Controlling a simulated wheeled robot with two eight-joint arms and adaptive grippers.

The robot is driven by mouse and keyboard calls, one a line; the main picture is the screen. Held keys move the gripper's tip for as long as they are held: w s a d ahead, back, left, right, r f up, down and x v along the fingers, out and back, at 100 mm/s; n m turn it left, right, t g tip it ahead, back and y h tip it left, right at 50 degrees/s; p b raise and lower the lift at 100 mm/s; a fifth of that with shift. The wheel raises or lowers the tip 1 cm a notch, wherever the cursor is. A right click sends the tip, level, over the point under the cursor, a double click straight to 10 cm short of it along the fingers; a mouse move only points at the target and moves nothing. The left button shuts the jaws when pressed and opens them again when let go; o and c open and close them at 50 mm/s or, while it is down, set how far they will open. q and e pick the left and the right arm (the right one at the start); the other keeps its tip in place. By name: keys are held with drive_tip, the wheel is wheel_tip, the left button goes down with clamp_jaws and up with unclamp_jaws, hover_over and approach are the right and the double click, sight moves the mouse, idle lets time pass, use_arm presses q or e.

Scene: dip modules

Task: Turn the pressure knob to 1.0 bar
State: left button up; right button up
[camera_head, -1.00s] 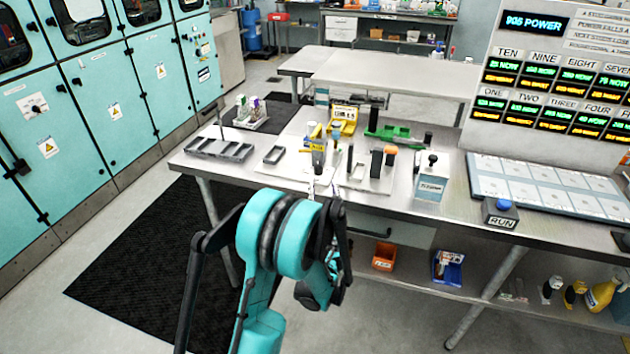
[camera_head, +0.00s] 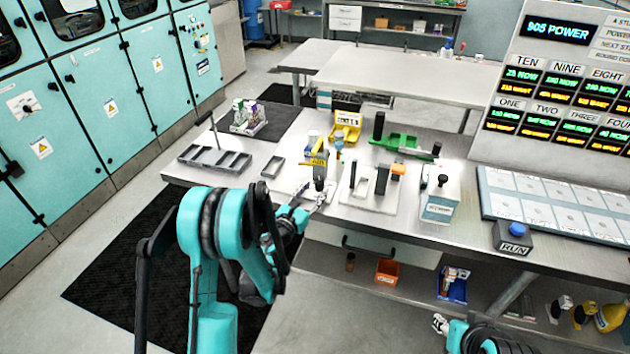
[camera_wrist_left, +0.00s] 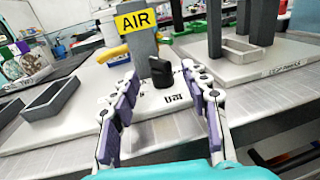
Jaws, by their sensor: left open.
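The air unit (camera_head: 319,172) is a grey post with a yellow AIR label (camera_wrist_left: 138,20), standing on a pale base near the bench's front edge. A black knob (camera_wrist_left: 160,72) stands low at its front in the left wrist view; I cannot read a pressure scale on it. My left gripper (camera_head: 307,201) is open in front of the unit. In the left wrist view its purple-padded fingers (camera_wrist_left: 158,80) spread to either side of the knob, without visible contact. My right gripper (camera_head: 440,323) shows partly at the bottom right of the head view, away from the bench top.
A grey compartment tray (camera_head: 214,158) and a small grey tray (camera_head: 273,167) lie left of the unit. A fixture plate with upright posts (camera_head: 368,200) stands right. Further right are a white box (camera_head: 438,205) and a RUN button box (camera_head: 512,238).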

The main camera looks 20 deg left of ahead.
use_arm(q)
drive_tip(key=shift+w+d+f+b, duration=0.1)
drive_tip(key=shift+w+b, duration=0.2)
drive_tip(key=shift+w, duration=0.35)
drive_tip(key=shift+w+d, duration=0.15)
drive_tip(key=shift+w, duration=0.35)
clamp_jaws()
drive_tip(key=shift+y, duration=0.3)
